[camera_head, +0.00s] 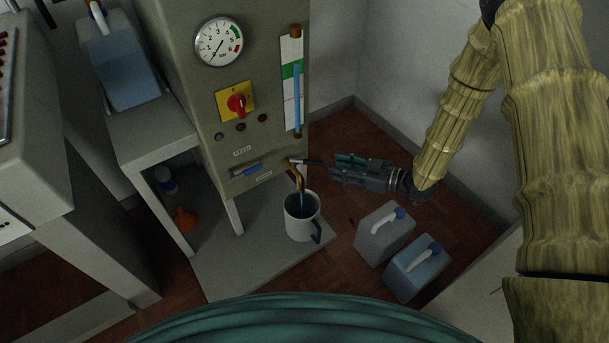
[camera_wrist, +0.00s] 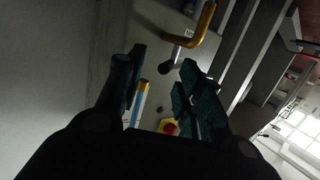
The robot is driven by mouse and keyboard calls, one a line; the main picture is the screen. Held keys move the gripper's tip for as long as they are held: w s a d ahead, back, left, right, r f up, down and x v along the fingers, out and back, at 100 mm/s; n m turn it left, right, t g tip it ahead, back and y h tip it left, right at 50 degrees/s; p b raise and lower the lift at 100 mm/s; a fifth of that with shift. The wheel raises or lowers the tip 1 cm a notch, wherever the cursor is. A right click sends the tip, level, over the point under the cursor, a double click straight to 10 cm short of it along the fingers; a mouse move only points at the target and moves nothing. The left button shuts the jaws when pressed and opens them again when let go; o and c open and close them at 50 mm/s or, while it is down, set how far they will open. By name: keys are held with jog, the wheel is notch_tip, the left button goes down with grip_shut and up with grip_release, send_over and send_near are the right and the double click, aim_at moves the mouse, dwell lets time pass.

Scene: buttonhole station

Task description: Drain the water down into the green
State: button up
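The tall sight glass (camera_head: 297,100) holds a blue water column whose top stands at about the green band (camera_head: 290,70) on the scale beside it. Below, a brass drain tap (camera_head: 298,178) has a lever (camera_head: 312,162) pointing right, with a dark end. A thin blue stream seems to run from the spout into a white mug (camera_head: 302,222) below. My gripper (camera_head: 335,166) is just right of the lever. In the wrist view its fingers (camera_wrist: 163,75) are apart, with the lever (camera_wrist: 172,57) at or just beyond their tips; contact is not clear.
The cabinet carries a pressure gauge (camera_head: 219,41) and a red knob (camera_head: 237,104). Two canisters (camera_head: 385,233) (camera_head: 418,268) stand on the floor below my gripper. A water jug (camera_head: 120,70) stands on the left bench. Walls close the corner behind.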

aim_at(306, 162)
jog(key=a+n+g+y+b, duration=0.1)
jog(key=a+n+b, duration=0.1)
jog(key=a+b, duration=0.1)
jog(key=w+a+n+g+y+b, duration=0.1)
jog(key=a+n+g+b, duration=0.1)
jog(key=a+b, duration=0.1)
jog(key=w+a+n+g+y+b, duration=0.1)
jog(key=a+b, duration=0.2)
jog(key=b, duration=0.1)
jog(key=shift+f+n, duration=0.3)
jog(key=shift+n, duration=0.1)
jog(key=shift+a+r, duration=0.1)
jog(key=shift+a, duration=0.7)
